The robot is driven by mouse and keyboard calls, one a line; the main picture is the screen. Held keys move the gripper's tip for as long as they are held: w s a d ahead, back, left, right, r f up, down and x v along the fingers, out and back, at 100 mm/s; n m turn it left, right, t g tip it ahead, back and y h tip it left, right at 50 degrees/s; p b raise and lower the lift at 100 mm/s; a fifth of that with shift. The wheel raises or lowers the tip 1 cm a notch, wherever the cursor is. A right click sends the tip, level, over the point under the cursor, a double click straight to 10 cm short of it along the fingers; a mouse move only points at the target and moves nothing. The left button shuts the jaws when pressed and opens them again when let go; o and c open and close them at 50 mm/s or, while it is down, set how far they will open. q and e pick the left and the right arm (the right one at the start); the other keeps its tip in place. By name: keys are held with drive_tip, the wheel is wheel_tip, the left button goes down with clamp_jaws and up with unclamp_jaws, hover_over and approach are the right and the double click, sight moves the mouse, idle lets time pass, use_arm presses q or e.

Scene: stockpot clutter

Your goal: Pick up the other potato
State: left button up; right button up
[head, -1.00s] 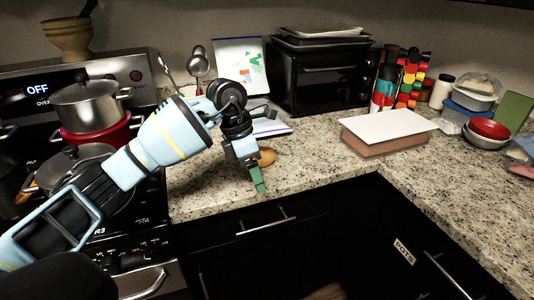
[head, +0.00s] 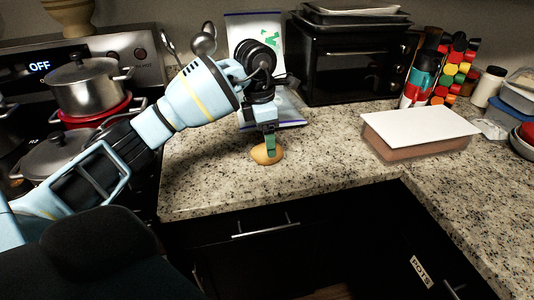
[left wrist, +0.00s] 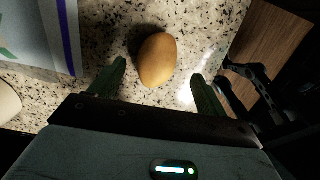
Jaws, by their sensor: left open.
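A brown potato (head: 267,153) lies on the speckled counter below my left gripper. In the left wrist view the potato (left wrist: 157,59) lies ahead of and between the two green fingertips. My left gripper (head: 271,146) points down over the potato, and in the head view a finger overlaps it. In the left wrist view the left gripper (left wrist: 160,80) is open with nothing held. I cannot tell whether a finger touches the potato. My right gripper is not in view.
A bag (head: 290,108) with a blue edge lies behind the potato. A lidded box (head: 420,125) stands to the right, the toaster oven (head: 350,65) behind. Pots (head: 86,86) stand on the stove at left. The counter's front edge (head: 300,198) is near; counter right of the potato is clear.

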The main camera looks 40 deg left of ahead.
use_arm(q)
drive_tip(key=shift+w+a+f, duration=0.1)
drive_tip(key=shift+w+f, duration=0.05)
drive_tip(key=shift+f, duration=2.4)
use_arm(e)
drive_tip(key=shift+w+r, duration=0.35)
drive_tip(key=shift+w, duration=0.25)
use_arm(q)
drive_tip(key=shift+c, duration=0.5)
drive_tip(key=c, duration=1)
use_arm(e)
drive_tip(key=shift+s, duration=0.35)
